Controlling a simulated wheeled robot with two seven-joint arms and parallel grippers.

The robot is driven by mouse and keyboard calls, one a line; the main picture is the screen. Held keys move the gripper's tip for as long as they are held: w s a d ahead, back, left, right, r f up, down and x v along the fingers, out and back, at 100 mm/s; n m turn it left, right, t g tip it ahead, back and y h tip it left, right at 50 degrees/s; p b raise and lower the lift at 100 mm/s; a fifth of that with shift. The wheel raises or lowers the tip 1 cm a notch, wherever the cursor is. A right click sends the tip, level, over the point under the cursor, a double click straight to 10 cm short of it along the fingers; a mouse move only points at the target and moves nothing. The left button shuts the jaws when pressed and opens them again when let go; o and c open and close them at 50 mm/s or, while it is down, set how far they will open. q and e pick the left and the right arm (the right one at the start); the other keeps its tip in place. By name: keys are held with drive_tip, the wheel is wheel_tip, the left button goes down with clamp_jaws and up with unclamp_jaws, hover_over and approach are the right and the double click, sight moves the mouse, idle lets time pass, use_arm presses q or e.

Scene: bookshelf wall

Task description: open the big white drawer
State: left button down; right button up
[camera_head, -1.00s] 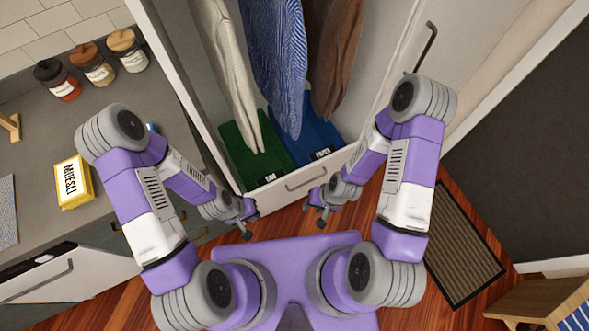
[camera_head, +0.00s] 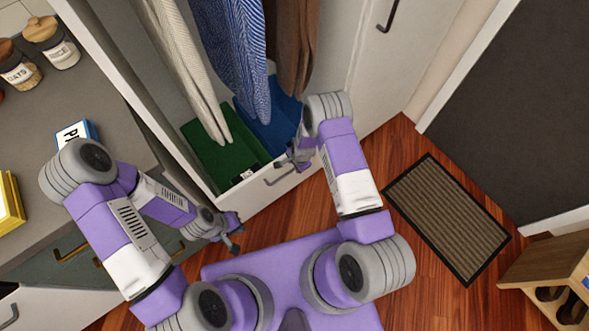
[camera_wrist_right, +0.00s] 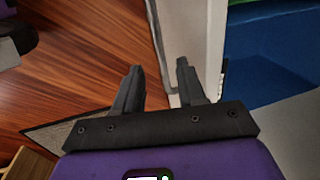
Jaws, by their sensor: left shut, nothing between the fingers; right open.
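The big white drawer (camera_head: 247,207) is at the bottom of the open wardrobe, with a grey bar handle (camera_head: 280,179) on its front. It looks shut. A green bin (camera_head: 205,150) and a blue bin (camera_head: 282,122) lie behind its front. My right gripper (camera_head: 298,160) is close to the drawer's top edge, just right of the handle; it partly hides that end. My left gripper (camera_head: 234,243) is shut and empty, low in front of the drawer's left end.
Clothes (camera_head: 240,55) hang above the bins. A counter (camera_head: 95,105) with jars and boxes stands at the left. A doormat (camera_head: 446,218) lies on the wooden floor at the right, beside a wooden rack (camera_head: 548,272). Open floor lies between drawer and mat.

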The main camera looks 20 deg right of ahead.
sight(294, 169)
drive_tip(key=f, duration=0.1)
drive_tip(key=f+b, duration=0.1)
drive_tip(key=f, duration=0.2)
drive_tip(key=shift+w+a+f, duration=0.15)
drive_tip(key=shift+w+f, duration=0.1)
drive_tip(key=shift+w, duration=0.1)
drive_tip(key=shift+c, duration=0.4)
clamp_jaws()
